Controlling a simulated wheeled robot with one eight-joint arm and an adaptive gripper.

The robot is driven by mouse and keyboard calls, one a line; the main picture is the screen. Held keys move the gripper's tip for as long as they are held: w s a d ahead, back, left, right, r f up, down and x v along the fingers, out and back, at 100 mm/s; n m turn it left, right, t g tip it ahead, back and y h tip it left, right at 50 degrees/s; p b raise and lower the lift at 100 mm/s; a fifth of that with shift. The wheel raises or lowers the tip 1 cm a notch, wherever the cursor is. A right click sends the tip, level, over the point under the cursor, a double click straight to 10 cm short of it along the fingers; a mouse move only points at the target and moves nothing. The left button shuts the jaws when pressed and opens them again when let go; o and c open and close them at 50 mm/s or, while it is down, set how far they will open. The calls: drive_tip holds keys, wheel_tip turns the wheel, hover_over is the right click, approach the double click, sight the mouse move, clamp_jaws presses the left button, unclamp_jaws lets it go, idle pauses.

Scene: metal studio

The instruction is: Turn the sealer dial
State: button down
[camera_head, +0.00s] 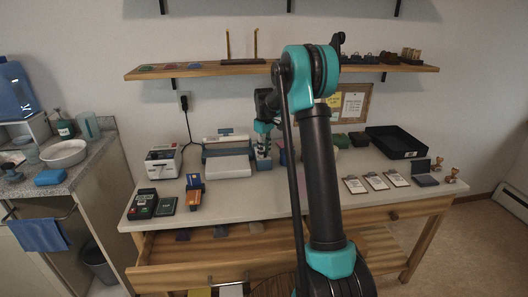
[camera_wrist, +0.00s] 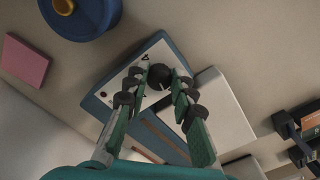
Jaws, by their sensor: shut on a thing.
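In the head view my gripper (camera_head: 263,158) is at the sealer's right end, and the dial is hidden there.
A card terminal (camera_head: 143,204) and an orange device (camera_head: 194,192) are at the bench's left front. A white printer-like box (camera_head: 163,162) stands left of the sealer. Clipboards (camera_head: 375,181) and a black tray (camera_head: 398,142) are at right. A front drawer (camera_head: 205,275) is pulled out.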

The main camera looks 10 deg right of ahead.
drive_tip(key=shift+n, duration=1.3)
drive_tip(key=c, duration=1.3)
unclamp_jaws()
wheel_tip(320, 180, up, 12)
